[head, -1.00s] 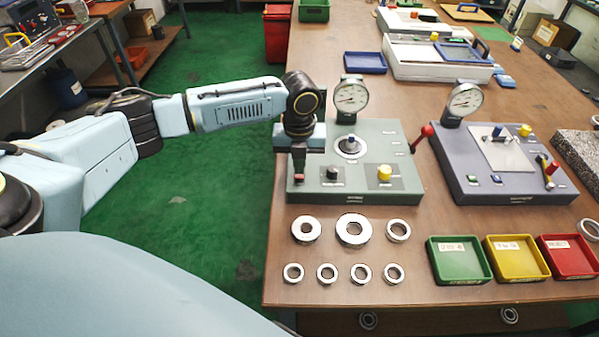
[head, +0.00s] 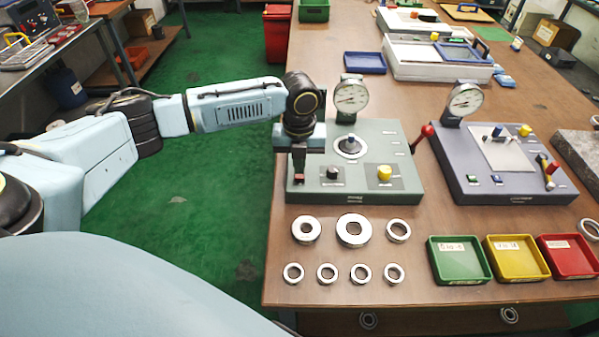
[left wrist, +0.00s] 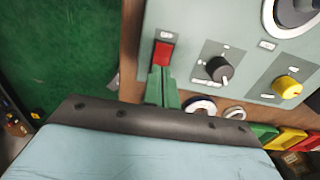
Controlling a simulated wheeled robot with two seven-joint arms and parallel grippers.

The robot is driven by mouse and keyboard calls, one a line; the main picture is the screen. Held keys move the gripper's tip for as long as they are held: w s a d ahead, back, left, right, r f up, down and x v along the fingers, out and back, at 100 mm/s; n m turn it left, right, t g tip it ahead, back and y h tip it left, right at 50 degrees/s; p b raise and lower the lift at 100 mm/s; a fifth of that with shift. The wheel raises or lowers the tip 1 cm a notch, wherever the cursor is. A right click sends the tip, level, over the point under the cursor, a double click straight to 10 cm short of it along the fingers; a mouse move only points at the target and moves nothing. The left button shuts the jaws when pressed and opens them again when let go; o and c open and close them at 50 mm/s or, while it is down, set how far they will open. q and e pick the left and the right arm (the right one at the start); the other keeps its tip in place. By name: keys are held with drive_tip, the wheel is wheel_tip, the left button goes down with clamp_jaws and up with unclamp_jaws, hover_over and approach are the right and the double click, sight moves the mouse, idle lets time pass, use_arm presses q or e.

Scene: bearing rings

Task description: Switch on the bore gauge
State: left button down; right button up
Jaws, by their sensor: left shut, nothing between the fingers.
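The grey-green gauge station (head: 317,190) stands at the table's near left, with a round dial (head: 350,95), a round bore seat, a black knob (head: 333,173) and a yellow knob (head: 385,173). A red rocker switch (left wrist: 163,53) sits at its left edge in the left wrist view, below a small label. My left gripper (left wrist: 160,76) is shut and empty, pointing down with its fingertips at the switch's near edge. I cannot tell whether they touch it. In the head view the left gripper (head: 299,174) is over the panel's front left corner. My right gripper is out of view.
A purple-grey gauge station (head: 515,185) stands to the right. Several metal rings (head: 353,230) lie in front of the green station. Green (head: 460,279), yellow (head: 517,275) and red (head: 570,274) trays stand at the front right. A blue tray (head: 365,63) lies behind.

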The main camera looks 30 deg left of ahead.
sight(299, 177)
use_arm(q)
drive_tip(key=shift+f, duration=0.95)
idle(0.3)
drive_tip(key=shift+r, duration=0.1)
wheel_tip(299, 177, up, 7)
drive_tip(key=p, duration=0.7)
drive_tip(key=shift+p, duration=0.4)
